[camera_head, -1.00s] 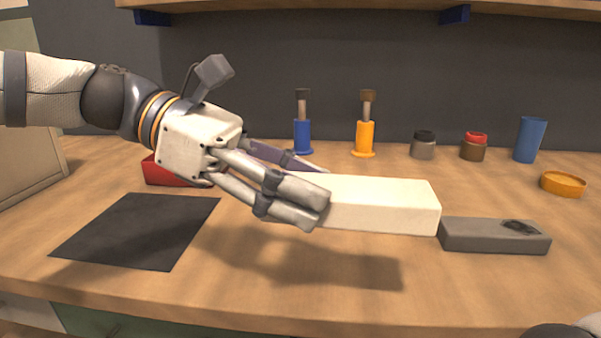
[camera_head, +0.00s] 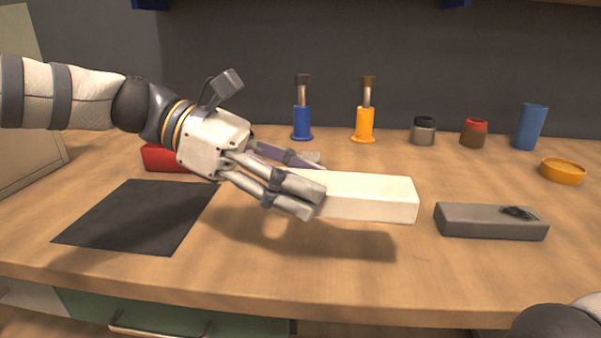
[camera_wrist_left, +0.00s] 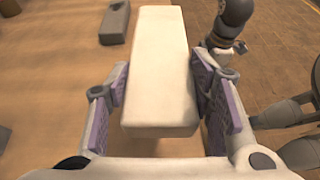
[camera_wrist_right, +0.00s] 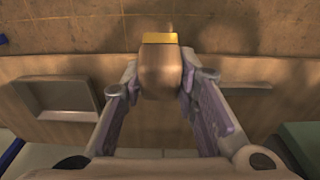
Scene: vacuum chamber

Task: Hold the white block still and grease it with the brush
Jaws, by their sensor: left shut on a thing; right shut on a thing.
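The white block (camera_head: 375,196) is a long pale bar held level above the table, with its shadow below. My left gripper (camera_head: 312,196) is shut on the block's left end. In the left wrist view the block (camera_wrist_left: 160,65) lies between the fingers and points away. In the right wrist view my right gripper (camera_wrist_right: 160,95) is shut on a brown rounded piece with a yellow band (camera_wrist_right: 160,38). It may be the brush; its bristles cannot be made out. In the head view only part of my right arm shows, at the bottom right corner.
A grey block (camera_head: 490,222) with a dark patch lies right of the white block. A black mat (camera_head: 140,217) and a red box (camera_head: 165,158) are left. Blue (camera_head: 302,122) and orange (camera_head: 364,124) upright holders, jars, a blue cup (camera_head: 530,127) and orange dish (camera_head: 562,171) stand behind.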

